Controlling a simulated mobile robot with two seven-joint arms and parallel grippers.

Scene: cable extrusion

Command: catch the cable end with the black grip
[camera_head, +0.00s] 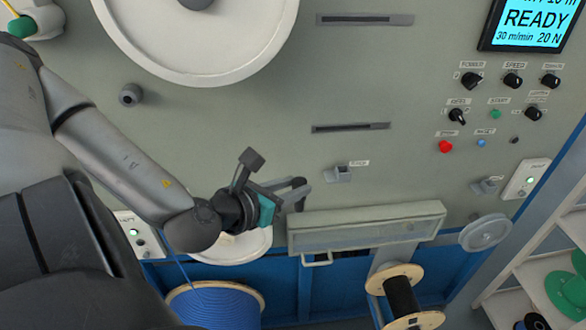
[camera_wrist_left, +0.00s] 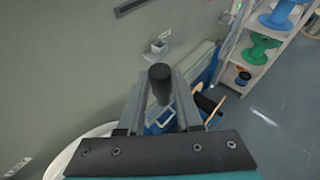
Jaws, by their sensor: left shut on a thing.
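My left gripper (camera_head: 290,195) is in front of the machine panel, near the middle of the head view. It is shut on the black grip (camera_wrist_left: 160,84), a short dark cylinder that stands between the two grey fingers in the left wrist view. In the head view the grip (camera_head: 298,183) shows as a small dark piece at the fingertips. A blue cable (camera_head: 182,272) runs up from the blue spool (camera_head: 215,305) at lower left and passes behind my arm. I cannot make out its end. My right gripper is not in view.
A small labelled holder (camera_head: 340,174) sits on the panel right of the gripper. A long grey trough (camera_head: 368,228) juts out below it. A black-wound spool (camera_head: 401,296) stands lower right. A large white wheel (camera_head: 200,65) is above; shelves (camera_head: 540,265) stand at right.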

